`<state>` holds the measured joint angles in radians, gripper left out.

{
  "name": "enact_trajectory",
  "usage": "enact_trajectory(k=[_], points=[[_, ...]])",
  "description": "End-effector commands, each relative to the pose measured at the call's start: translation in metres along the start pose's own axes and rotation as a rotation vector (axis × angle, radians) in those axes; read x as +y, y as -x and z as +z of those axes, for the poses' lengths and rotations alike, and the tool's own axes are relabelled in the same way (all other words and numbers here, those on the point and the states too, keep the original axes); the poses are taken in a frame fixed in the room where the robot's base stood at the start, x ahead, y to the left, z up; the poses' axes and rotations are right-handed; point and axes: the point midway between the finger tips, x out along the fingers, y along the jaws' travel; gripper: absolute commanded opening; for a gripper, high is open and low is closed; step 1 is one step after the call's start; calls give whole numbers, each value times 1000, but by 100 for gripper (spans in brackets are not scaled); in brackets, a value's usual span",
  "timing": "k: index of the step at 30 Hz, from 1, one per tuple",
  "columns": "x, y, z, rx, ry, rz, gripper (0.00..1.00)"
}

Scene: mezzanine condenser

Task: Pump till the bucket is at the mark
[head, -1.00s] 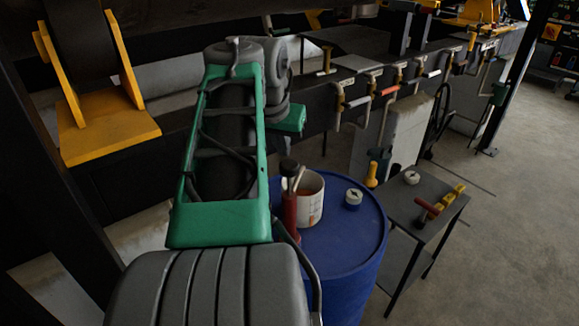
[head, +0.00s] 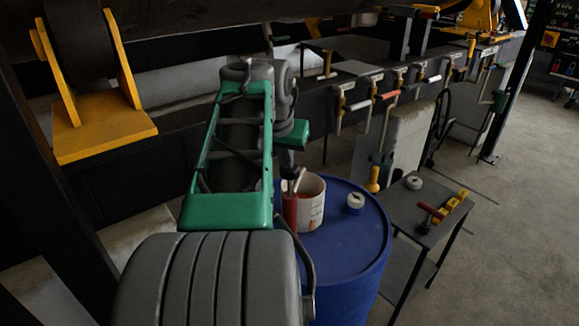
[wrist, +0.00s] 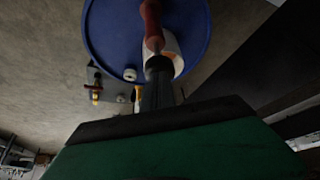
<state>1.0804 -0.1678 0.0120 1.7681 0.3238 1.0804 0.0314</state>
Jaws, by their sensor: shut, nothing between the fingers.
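The pump has a red body (head: 290,208) standing upright on a blue drum, with a black knob on a metal rod on top (wrist: 157,64). The white bucket (head: 313,205) stands on the drum beside the pump, partly hidden by it. It also shows in the wrist view (wrist: 174,58), partly covered by the pump. The mark and the level inside cannot be read clearly. My gripper (wrist: 157,88) is shut and empty, its dark fingers over the pump's knob; whether they touch it I cannot tell. In the head view my arm covers part of this area.
The blue drum (head: 350,250) also bears a small white round container (head: 355,203). A grey side table (head: 440,224) at right holds a red-handled tool (head: 431,212), a yellow piece and another white round item. A bench with clamps runs behind.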

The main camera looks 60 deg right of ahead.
Motion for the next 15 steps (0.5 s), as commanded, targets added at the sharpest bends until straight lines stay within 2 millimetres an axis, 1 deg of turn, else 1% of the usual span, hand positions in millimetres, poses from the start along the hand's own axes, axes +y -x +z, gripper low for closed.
enact_trajectory(k=[12,15], points=[[0,-48,24,-4,1,1,0],[0,-43,21,-4,1,1,0]])
